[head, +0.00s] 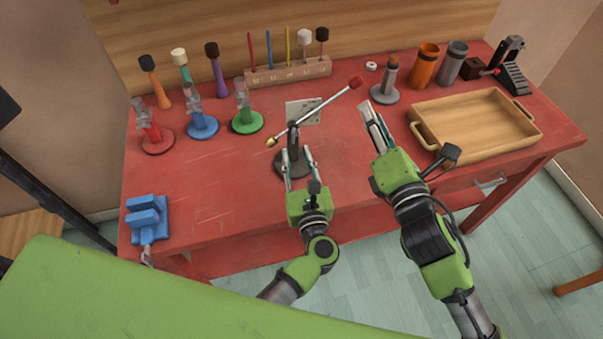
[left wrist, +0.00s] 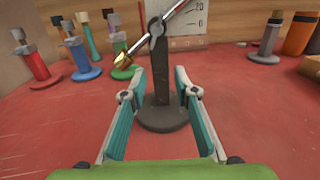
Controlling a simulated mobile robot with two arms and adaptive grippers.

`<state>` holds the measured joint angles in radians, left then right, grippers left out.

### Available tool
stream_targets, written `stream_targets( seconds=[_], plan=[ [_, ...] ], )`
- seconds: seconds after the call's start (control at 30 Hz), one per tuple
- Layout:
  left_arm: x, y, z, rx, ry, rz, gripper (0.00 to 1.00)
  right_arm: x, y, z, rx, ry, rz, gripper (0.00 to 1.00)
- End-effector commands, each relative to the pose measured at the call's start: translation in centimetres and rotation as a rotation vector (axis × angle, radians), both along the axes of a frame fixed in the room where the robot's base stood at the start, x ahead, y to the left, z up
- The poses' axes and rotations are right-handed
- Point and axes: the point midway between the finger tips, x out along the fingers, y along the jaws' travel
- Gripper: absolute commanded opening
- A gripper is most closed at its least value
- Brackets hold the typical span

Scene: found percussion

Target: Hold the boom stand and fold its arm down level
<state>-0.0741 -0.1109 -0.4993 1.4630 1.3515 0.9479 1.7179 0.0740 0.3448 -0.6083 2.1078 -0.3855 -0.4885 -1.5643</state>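The boom stand has a dark round base (head: 292,165) and an upright dark post, which also shows in the left wrist view (left wrist: 158,82). Its thin silver boom arm (head: 322,107) is tilted, rising to the right to a red tip (head: 356,82), with a brass end (head: 270,141) low at left. My left gripper (head: 298,158) is open; in the left wrist view its fingers (left wrist: 154,80) lie on either side of the post with gaps showing. My right gripper (head: 374,110) hovers right of the stand, apart from it; its finger gap is unclear.
A white scale card (head: 304,112) stands behind the post. Red, blue and green clamp stands (head: 246,121) are at left, a blue vise (head: 146,218) at the front left. A wooden tray (head: 478,150) and a grey-based stand (head: 385,93) are at right.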

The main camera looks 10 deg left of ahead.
Motion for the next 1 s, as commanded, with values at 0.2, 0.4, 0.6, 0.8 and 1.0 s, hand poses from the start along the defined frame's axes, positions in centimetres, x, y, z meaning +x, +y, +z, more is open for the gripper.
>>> stream_targets(
  seconds=[0.2,0.4,0.6,0.8,1.0],
  plan=[
    [3.6,1.7,0.1,0.003,-0.002,0.000,0.28,0.0,0.0,0.0,0.000,0.000,0.000,0.28],
    [5.3,2.4,0.0,0.002,0.001,-0.002,0.28,0.0,0.0,0.0,0.000,0.000,0.000,0.28],
    [5.7,2.6,0.0,0.001,0.000,-0.002,0.28,0.0,0.0,0.0,0.000,0.000,0.000,0.28],
    [5.6,2.6,0.0,0.001,0.000,-0.001,0.17,0.0,0.0,0.0,0.000,0.000,0.000,0.28],
    [5.6,2.6,0.0,0.001,0.000,-0.001,0.00,0.0,0.0,0.0,0.000,0.000,0.000,0.28]
  ],
)
